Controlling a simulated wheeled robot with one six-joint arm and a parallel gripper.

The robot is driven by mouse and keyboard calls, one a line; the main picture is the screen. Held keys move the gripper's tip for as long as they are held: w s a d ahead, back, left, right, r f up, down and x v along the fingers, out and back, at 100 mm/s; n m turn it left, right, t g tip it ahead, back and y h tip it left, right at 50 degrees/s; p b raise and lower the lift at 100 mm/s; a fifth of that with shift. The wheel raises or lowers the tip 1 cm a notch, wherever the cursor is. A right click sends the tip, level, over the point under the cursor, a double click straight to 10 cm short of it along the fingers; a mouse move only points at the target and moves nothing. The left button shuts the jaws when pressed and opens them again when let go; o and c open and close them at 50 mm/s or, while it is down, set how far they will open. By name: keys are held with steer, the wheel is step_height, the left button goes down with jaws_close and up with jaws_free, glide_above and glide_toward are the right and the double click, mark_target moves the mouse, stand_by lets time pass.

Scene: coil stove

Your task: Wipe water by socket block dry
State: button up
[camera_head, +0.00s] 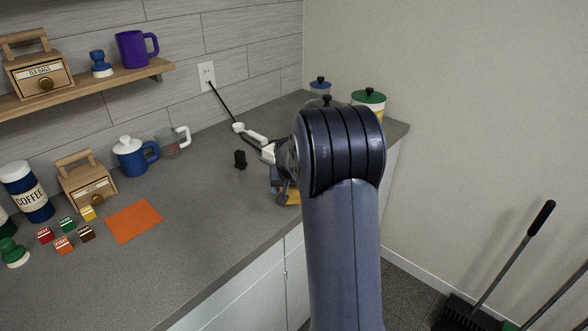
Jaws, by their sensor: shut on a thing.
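The white socket block (256,137) lies on the grey counter (205,210), with a dark cord (221,102) running up to the wall outlet (207,76). My gripper (280,186) is at the counter, just in front of and slightly right of the block, mostly hidden by my arm. It is shut on a yellow-orange thing (293,197), perhaps a sponge or cloth, of which only a small part shows. I cannot make out the water; my arm covers part of the counter by the block. An orange square cloth or mat (134,220) lies flat farther left.
A small black object (240,159) sits left of my gripper. A blue lidded mug (134,156) and a glass mug (172,142) stand at the back. Canisters, including a green-lidded one (369,101), stand at the right. The front middle counter is clear.

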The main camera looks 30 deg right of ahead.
steer(key=shift+w+a+r, duration=0.1)
steer(key=shift+a+r, duration=0.05)
steer(key=shift+r, duration=0.45)
steer(key=shift+r+p, duration=1.6)
steer(key=shift+r, duration=0.95)
steer(key=shift+f, duration=0.1)
